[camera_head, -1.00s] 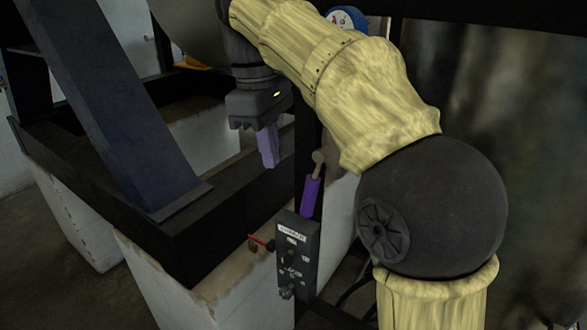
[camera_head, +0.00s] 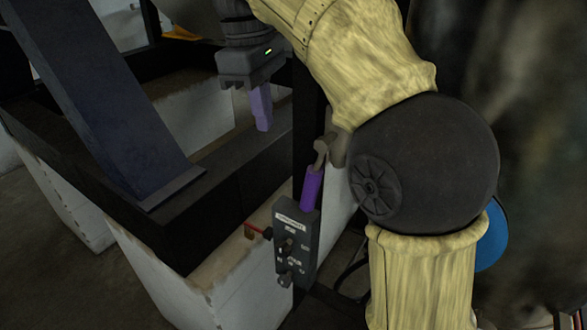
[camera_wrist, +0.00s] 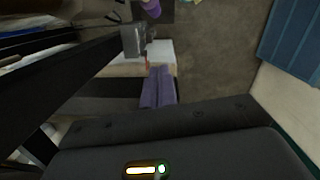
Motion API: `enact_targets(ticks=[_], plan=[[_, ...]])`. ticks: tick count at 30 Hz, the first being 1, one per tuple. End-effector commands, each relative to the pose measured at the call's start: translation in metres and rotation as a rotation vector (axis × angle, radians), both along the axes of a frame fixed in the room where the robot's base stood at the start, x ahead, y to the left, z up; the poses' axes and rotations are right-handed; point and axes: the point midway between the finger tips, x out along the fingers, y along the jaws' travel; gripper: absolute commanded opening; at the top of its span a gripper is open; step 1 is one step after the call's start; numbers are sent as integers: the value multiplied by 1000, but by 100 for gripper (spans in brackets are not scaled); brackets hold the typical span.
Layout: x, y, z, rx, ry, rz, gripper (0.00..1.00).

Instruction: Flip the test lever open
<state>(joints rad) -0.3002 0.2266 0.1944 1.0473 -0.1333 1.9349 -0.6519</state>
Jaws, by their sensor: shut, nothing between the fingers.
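A lever with a purple grip (camera_head: 312,187) and a grey metal upper end (camera_head: 322,146) stands nearly upright, leaning slightly right, just above a dark grey control box (camera_head: 297,240). A small red handle (camera_head: 257,229) sticks out left of the box. The label does not name which one is the test lever legibly. My gripper (camera_head: 262,126), with purple fingers, is shut and empty, up and left of the purple grip and apart from it. In the wrist view the shut fingers (camera_wrist: 158,90) point towards the box (camera_wrist: 134,40), and a purple piece (camera_wrist: 150,8) shows at the top edge.
A dark steel beam (camera_head: 190,215) on pale concrete blocks (camera_head: 165,285) runs left of the box, with a slanted blue-grey post (camera_head: 110,100) on it. A dark upright stands behind the lever. Open floor (camera_head: 50,280) lies at lower left.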

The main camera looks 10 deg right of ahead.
Motion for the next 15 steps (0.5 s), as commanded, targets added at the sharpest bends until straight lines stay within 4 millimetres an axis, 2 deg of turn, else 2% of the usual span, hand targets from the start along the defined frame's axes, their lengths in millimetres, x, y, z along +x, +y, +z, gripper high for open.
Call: enact_targets(ticks=[15], plan=[[-2, -8, -58, -1, 2, -3, 0]])
